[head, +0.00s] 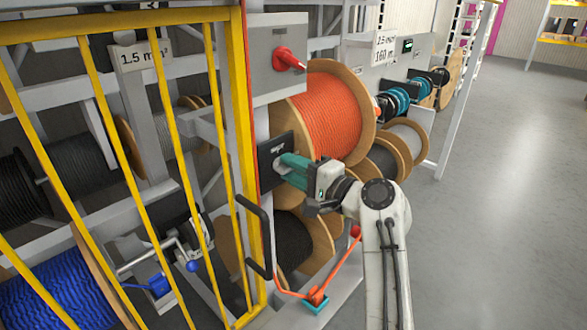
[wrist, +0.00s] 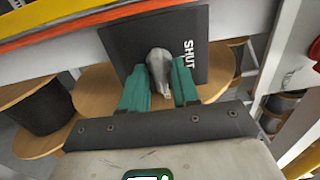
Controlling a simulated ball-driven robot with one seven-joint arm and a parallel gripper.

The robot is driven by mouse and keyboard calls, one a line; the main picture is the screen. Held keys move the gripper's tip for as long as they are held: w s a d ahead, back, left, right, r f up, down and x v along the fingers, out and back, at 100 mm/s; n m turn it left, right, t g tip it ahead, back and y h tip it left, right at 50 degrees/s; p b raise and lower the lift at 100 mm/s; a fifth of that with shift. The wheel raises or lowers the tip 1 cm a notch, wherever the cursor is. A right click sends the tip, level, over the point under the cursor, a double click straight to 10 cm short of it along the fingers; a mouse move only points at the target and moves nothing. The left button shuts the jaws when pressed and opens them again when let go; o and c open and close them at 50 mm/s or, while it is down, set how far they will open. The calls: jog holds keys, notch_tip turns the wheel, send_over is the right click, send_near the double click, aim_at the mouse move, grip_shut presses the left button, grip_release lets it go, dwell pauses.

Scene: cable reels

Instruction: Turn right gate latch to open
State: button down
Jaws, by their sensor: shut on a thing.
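The right gate latch is a grey knob (wrist: 159,66) on a black square plate (wrist: 215,62) with the word SHUT on it. In the head view the plate (head: 268,155) stands just right of the yellow gate's (head: 240,110) upright edge. My gripper (head: 287,163) reaches it from the right. In the wrist view the teal fingers of my gripper (wrist: 160,85) lie on both sides of the knob and are shut on it. The knob's long axis runs roughly up and down in the wrist view.
A large orange cable reel (head: 330,115) sits just above and behind my gripper. A black cable reel (head: 290,240) is below. A black gate handle (head: 265,225) sticks out left of my arm, and a red-knobbed lever (head: 340,265) below it. The grey floor (head: 500,200) is clear at right.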

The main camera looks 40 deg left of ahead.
jog(key=shift+w+f, duration=0.1)
jog(key=c, duration=1.2)
grip_release()
jog(key=shift+o, duration=0.2)
jog(key=d+b, duration=0.2)
jog(key=d, duration=0.9)
jog(key=shift+s, duration=0.45)
